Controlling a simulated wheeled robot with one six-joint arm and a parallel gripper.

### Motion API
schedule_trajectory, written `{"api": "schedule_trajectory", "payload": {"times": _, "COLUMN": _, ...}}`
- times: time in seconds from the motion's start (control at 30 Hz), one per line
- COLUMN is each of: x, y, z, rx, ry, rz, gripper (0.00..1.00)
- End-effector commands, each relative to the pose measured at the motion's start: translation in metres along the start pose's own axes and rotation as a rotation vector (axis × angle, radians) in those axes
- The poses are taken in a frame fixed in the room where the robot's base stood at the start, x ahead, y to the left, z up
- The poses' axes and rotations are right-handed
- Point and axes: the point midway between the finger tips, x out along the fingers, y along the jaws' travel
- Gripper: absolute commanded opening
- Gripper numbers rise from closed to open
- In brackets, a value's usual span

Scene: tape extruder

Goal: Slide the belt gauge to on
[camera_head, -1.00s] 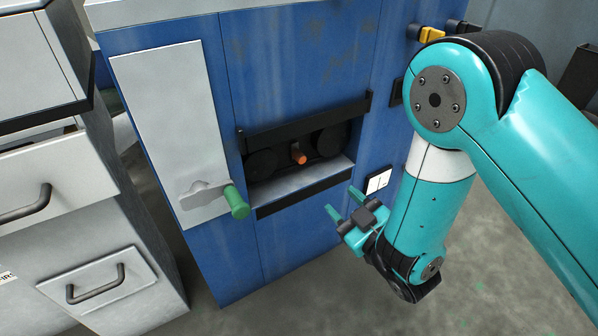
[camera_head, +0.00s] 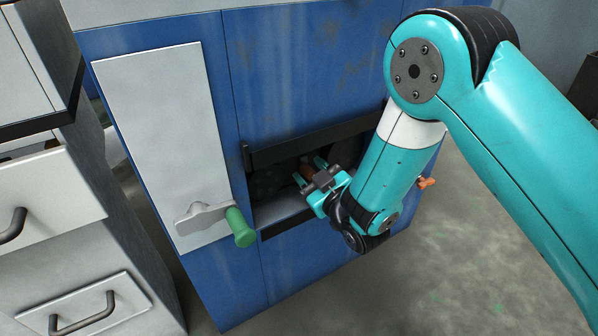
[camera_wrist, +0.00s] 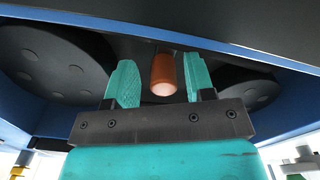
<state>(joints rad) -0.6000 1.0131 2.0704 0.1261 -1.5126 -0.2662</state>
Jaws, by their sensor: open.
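An orange peg (camera_head: 306,168), which looks like the belt gauge's handle, sticks out of the dark recess in the blue machine. My gripper (camera_head: 310,172) is at the mouth of the recess with its teal fingers open, one on each side of the peg. In the wrist view the peg (camera_wrist: 163,74) stands between the two fingertips (camera_wrist: 157,70), with a gap visible on both sides. My gripper and forearm hide part of the recess in the head view.
Dark round rollers (camera_wrist: 57,62) flank the peg. A black bar (camera_head: 300,141) crosses above the recess. A green-handled lever (camera_head: 240,228) is on a pale panel to the left. A small orange knob (camera_head: 427,183) shows at right. Grey drawers (camera_head: 85,305) stand at far left.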

Motion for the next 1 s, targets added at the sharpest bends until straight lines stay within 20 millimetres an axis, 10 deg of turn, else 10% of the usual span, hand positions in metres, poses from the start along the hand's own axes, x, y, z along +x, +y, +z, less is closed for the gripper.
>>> {"api": "schedule_trajectory", "payload": {"times": 0.27, "x": 0.002, "y": -0.004, "z": -0.002, "rx": 0.0, "ry": 0.001, "rz": -0.005, "gripper": 0.49}}
{"api": "schedule_trajectory", "payload": {"times": 0.5, "x": 0.002, "y": -0.004, "z": -0.002, "rx": -0.001, "ry": 0.002, "rz": -0.005, "gripper": 0.0}}
{"api": "schedule_trajectory", "payload": {"times": 1.0, "x": 0.001, "y": 0.011, "z": -0.034, "rx": -0.007, "ry": 0.002, "rz": -0.003, "gripper": 0.0}}
